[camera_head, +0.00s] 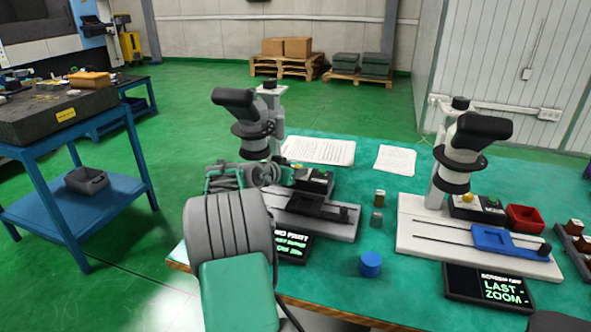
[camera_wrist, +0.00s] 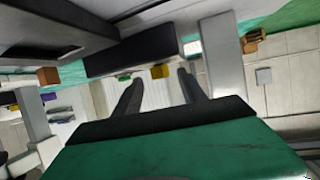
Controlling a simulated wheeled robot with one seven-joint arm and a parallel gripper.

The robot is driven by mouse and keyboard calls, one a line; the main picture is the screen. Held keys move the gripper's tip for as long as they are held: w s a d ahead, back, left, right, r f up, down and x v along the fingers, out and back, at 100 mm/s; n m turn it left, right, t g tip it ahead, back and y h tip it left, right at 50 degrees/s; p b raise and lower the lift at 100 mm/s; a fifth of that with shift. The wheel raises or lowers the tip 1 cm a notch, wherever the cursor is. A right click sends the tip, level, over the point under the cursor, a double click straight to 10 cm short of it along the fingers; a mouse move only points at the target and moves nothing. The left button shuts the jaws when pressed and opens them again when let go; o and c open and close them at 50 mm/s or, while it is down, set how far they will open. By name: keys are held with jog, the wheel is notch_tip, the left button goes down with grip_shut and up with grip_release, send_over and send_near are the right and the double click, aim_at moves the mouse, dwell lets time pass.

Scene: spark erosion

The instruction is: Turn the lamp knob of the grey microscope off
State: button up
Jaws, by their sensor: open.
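The grey microscope (camera_head: 262,130) stands at the left of the green-topped table, on a grey base. Its dark control box (camera_head: 316,182) sits beside the column and also shows in the wrist view (camera_wrist: 130,52). The yellow lamp knob shows on the box in the wrist view (camera_wrist: 158,71), with a green button (camera_wrist: 124,77) beside it. My gripper (camera_head: 288,175) is close to the box in the head view. In the wrist view my gripper (camera_wrist: 160,75) is open, and the knob appears between the two fingertips. I cannot tell whether they touch it. The knob's setting is not readable.
A second, cream-based microscope (camera_head: 423,238) with a blue stage stands at the right. A screen (camera_head: 293,247) lies before the grey base. A blue cylinder (camera_head: 371,264) and small blocks stand between the microscopes. Paper sheets (camera_head: 318,151) lie behind.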

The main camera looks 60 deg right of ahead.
jog(key=shift+x, duration=0.8)
jog(key=shift+c, duration=0.2)
grip_shut()
